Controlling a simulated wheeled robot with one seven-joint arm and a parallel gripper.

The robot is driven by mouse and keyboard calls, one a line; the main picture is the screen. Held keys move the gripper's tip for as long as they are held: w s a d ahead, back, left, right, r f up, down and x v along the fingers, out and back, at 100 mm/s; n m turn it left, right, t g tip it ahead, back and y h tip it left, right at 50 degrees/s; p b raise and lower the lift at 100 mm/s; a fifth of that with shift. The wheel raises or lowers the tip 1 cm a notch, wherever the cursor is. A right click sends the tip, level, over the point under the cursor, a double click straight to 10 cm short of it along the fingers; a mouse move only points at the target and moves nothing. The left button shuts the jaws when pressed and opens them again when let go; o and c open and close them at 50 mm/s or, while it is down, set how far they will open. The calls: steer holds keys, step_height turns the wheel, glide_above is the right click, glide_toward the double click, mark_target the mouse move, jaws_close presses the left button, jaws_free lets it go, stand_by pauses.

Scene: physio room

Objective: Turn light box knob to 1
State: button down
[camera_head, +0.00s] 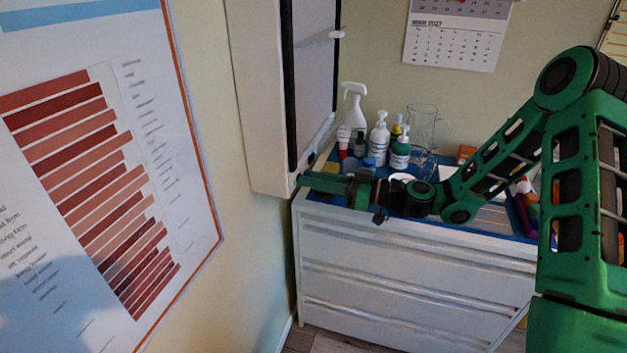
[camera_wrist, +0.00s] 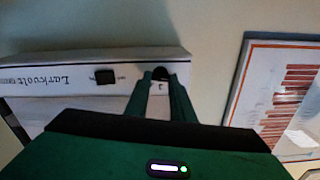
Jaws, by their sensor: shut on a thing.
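The light box (camera_head: 266,110) is a tall white case with a dark-edged panel, fixed to the wall at the upper middle of the head view. Its white face strip (camera_wrist: 45,78) shows in the wrist view with lettering and a black rocker switch (camera_wrist: 105,76). The dark knob (camera_wrist: 160,72) sits at the strip's right end. My gripper (camera_head: 304,180) reaches left to the lower corner of the light box. In the wrist view its green fingers stand on either side of the knob, shut on it. The knob's pointer is hidden, and the small marks beside it are too blurred to read.
A white drawer cabinet (camera_head: 400,270) with a blue top stands below my arm. It carries a spray bottle (camera_head: 353,108), pump bottles (camera_head: 379,138) and a clear jug (camera_head: 422,128). A framed chart (camera_head: 100,170) hangs on the left wall, and a calendar (camera_head: 455,40) on the back wall.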

steer(key=shift+f, duration=0.2)
steer(key=c, duration=1.5)
jaws_free()
steer(key=shift+r, duration=0.1)
steer(key=v, duration=1)
steer(key=shift+d, duration=0.4)
